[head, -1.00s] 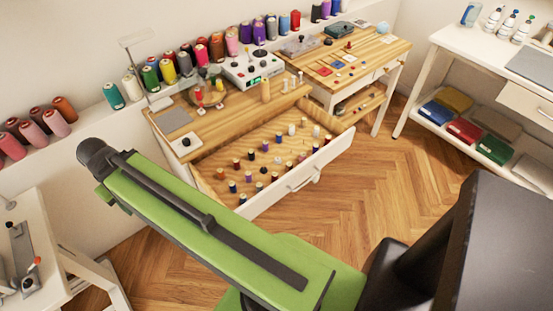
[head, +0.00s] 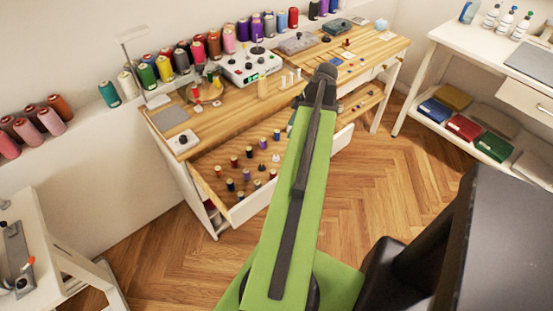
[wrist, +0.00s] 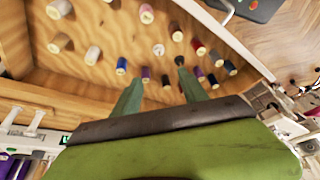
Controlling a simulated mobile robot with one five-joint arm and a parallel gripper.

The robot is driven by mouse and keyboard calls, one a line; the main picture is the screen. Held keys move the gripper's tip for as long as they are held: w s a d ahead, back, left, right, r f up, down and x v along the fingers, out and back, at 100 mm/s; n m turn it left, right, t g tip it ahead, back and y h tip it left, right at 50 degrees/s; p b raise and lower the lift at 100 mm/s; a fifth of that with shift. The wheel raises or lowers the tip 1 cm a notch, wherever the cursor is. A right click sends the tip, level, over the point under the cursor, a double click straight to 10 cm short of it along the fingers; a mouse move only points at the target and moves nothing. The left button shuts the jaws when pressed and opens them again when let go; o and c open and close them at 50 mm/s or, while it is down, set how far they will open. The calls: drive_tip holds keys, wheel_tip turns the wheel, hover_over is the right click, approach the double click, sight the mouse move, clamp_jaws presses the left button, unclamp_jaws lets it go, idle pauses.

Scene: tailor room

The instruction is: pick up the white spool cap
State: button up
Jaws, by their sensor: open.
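A small round white piece that looks like the white spool cap (wrist: 158,49) lies on the wooden drawer floor in the wrist view, among standing spools. It shows just beyond the gap between my fingertips, apart from them. A small pale piece in the drawer in the head view (head: 276,158) may be the same one; I cannot tell. My gripper (wrist: 160,74) is open and empty, its two green fingers spread over the drawer. In the head view my arm hides the fingers and the drawer's right part.
The open drawer (head: 248,205) holds several coloured spools close together. Larger white spools (wrist: 60,42) stand to the left in the wrist view. Above the drawer is a wooden worktop (head: 215,122) with a control box (head: 250,66). The herringbone floor in front is clear.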

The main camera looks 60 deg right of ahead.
drive_tip(key=s+d, duration=0.1)
drive_tip(key=s, duration=0.1)
drive_tip(key=b, duration=1.1)
approach(277, 156)
wheel_tip(277, 156, down, 2)
drive_tip(key=shift+a+f, duration=0.2)
drive_tip(key=shift+w+a+f+b, duration=0.1)
drive_tip(key=shift+w+f+b, duration=0.15)
drive_tip(key=shift+f+b, duration=0.1)
drive_tip(key=shift+r, duration=0.1)
drive_tip(key=b+x, duration=0.4)
drive_tip(key=x, duration=0.1)
drive_tip(key=shift+w+a+b, duration=0.2)
drive_tip(key=shift+w+b, duration=0.05)
drive_tip(key=shift+b, duration=0.05)
drive_tip(key=shift+r, duration=0.1)
clamp_jaws()
